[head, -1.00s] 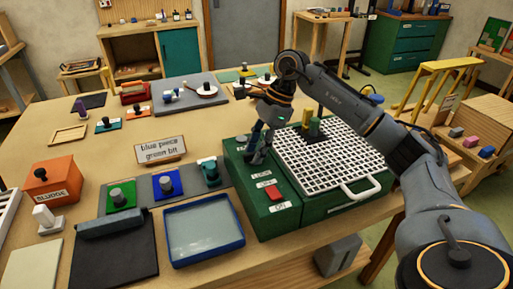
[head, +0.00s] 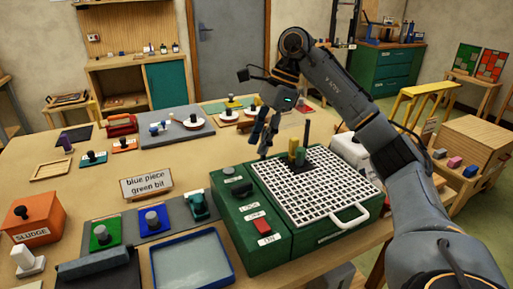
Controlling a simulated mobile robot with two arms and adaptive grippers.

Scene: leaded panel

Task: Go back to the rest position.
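My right gripper (head: 259,148) hangs in the air behind the left part of the green grinder box (head: 240,219), with its two fingers pointing down and a gap between them. It holds nothing that I can see. My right arm reaches in from the right edge over the back of the box. The box has a white grid top (head: 318,191), a dark knob, a red switch (head: 263,227) and a white handle. A yellow-green block and a dark upright piece stand at the grid's back edge. My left gripper is out of view.
The table holds a blue-rimmed tray (head: 192,265), a sign reading "blue piece green bit" (head: 146,184), an orange SLUDGE box (head: 32,220) and a row of knobbed blocks. A grey board (head: 158,135) with small parts lies farther back. Bare tabletop lies left of the gripper.

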